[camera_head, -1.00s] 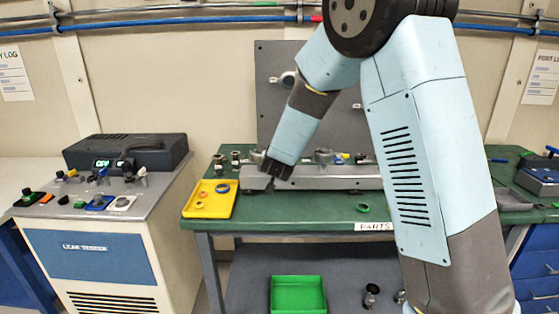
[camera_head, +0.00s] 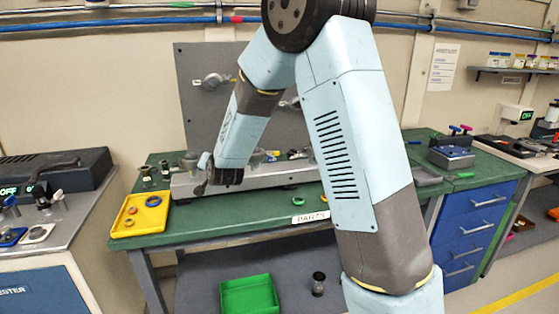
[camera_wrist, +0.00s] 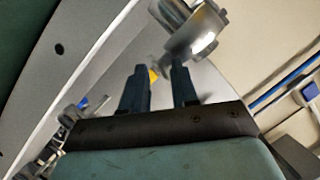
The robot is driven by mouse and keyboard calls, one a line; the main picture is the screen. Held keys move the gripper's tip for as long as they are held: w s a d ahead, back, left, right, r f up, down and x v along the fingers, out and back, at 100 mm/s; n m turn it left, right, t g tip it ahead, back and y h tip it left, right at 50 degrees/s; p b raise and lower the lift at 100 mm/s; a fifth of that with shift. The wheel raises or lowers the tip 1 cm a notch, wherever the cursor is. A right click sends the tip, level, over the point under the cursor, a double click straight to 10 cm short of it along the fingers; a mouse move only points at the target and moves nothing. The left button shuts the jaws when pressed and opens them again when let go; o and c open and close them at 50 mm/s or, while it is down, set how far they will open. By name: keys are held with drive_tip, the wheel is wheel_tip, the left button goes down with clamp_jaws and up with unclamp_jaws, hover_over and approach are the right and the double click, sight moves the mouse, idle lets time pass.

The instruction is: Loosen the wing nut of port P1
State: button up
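My gripper (camera_head: 203,184) is over the left end of a long grey metal rail (camera_head: 270,177) on the green bench. In the wrist view its two dark fingers (camera_wrist: 159,88) stand apart with a gap between them. A shiny round metal fitting (camera_wrist: 195,35) is just beyond the right fingertip; I cannot tell whether they touch. A small yellow thing (camera_wrist: 153,75) shows in the gap, farther off. Metal port fittings (camera_head: 188,161) stand at the rail's left end, partly behind my gripper. I cannot make out a P1 label or the wing nut.
A yellow tray (camera_head: 128,228) with small rings lies left of the rail. A grey upright panel (camera_head: 205,115) with fittings stands behind it. A green bin (camera_head: 249,294) is on the lower shelf. The leak tester (camera_head: 40,295) stands left. The bench front is mostly clear.

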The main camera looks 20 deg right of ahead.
drive_tip(key=s+d+f+m+t+y, duration=0.1)
drive_tip(key=s+m+t, duration=0.1)
drive_tip(key=s+m, duration=0.2)
drive_tip(key=s+d+f+m+t+y, duration=0.1)
drive_tip(key=s+d+f+m, duration=0.1)
drive_tip(key=s+m, duration=0.2)
drive_tip(key=s+d+f+m+t+y, duration=0.1)
drive_tip(key=s+f+m+t, duration=0.1)
drive_tip(key=s+m, duration=0.3)
drive_tip(key=shift+d+m+t, duration=0.15)
drive_tip(key=shift+m, duration=0.65)
drive_tip(key=shift+d+m+t, duration=0.15)
drive_tip(key=shift+m, duration=0.65)
drive_tip(key=d+r+n+g+h, duration=0.2)
drive_tip(key=d+r+n+g, duration=0.35)
drive_tip(key=r+n, duration=0.35)
drive_tip(key=s+d+r+n+g+h, duration=0.3)
drive_tip(key=s+d+r+n, duration=0.2)
drive_tip(key=s, duration=0.4)
drive_tip(key=shift+d+n+g, duration=0.35)
drive_tip(key=shift+d+n, duration=0.35)
drive_tip(key=shift+d, duration=0.7)
